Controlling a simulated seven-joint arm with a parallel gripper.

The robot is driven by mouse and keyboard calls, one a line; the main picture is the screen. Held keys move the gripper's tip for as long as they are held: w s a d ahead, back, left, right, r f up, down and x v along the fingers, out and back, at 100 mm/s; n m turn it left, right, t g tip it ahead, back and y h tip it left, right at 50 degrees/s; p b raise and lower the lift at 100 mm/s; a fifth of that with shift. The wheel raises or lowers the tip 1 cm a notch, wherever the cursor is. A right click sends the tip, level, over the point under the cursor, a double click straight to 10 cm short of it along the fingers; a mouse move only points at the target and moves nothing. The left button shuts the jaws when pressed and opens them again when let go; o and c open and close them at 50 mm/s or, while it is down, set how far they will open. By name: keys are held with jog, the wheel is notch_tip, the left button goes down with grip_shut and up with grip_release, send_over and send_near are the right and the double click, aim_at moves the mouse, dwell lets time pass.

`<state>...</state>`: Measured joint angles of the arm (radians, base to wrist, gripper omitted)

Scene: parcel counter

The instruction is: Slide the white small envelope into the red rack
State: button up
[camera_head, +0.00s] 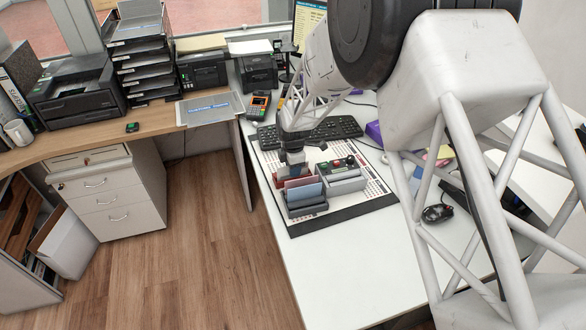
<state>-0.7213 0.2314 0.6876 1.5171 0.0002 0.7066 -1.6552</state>
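My gripper (292,160) points down over a cluster of small racks on the counter mat, close above the rear of the cluster. Its fingertips are small and partly hidden, so I cannot tell whether they are open or shut, or on what. A red piece (280,180) shows just below and left of my gripper, probably part of the red rack; most of it is hidden. In front of it stand a pinkish-red card (299,182) and a blue envelope (305,194), the blue one in a dark grey rack (308,210). I cannot make out the white small envelope.
A light grey tray (346,183) sits right of the racks, with small red and green-topped items (337,164) behind. A keyboard (325,130) and card terminal (259,106) lie farther back, a mouse (438,213) to the right. The white counter (335,265) is clear in front.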

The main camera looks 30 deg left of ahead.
jog(key=shift+r, duration=3.65)
jog(key=shift+d+r, duration=0.1)
jog(key=shift+d, duration=0.05)
jog(key=s+d+r+m, duration=0.2)
jog(key=d+r+m, duration=0.2)
jog(key=d+r, duration=0.5)
jog(key=s+d+r+m+t, duration=0.15)
jog(key=d+r+m, duration=0.4)
jog(key=d, duration=0.75)
jog(key=s+d+r+m, duration=0.3)
jog(key=d+r+m, duration=0.1)
jog(key=d+r, duration=0.5)
jog(key=s+d+r+m+t, duration=0.1)
jog(key=s+d+r+m, duration=0.2)
jog(key=s+d+m, duration=1.1)
jog(key=s+d, duration=0.9)
jog(key=s, duration=0.2)
jog(key=shift+s, duration=0.2)
